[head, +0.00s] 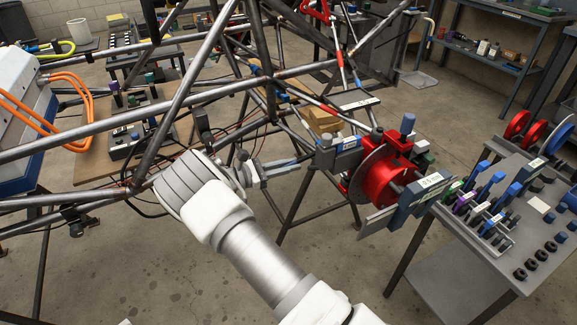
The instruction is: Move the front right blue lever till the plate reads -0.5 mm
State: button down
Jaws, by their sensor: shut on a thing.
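My gripper (292,165) reaches in from the left of the red wheel hub (380,172), at the chassis's near right corner. Its slim grey-blue fingers lie close together and are shut on what looks like the blue lever. The lever itself is too small and too covered to make out clearly. A dark plate with a white label (430,181) hangs at the right of the hub, beside the brake disc. Its figures are too small to read for sure. A second small white label (348,143) sits on a grey block left of the hub.
The tube chassis (165,110) spans the left and middle, with bars close above my arm. A grey tool table (460,275) with blue and purple tools stands at the right. A white and blue box (22,110) with orange cables is at the far left. Floor below the hub is clear.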

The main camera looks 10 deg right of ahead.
jog(key=shift+d+f+h, duration=0.15)
jog(key=shift+f+h, duration=0.25)
jog(key=c, duration=0.8)
grip_release()
jog(key=shift+c, duration=0.2)
jog(key=p+v, duration=0.1)
jog(key=v, duration=1.6)
jog(key=shift+a+p, duration=0.25)
jog(key=shift+p, duration=0.1)
jog(key=shift+s, duration=0.1)
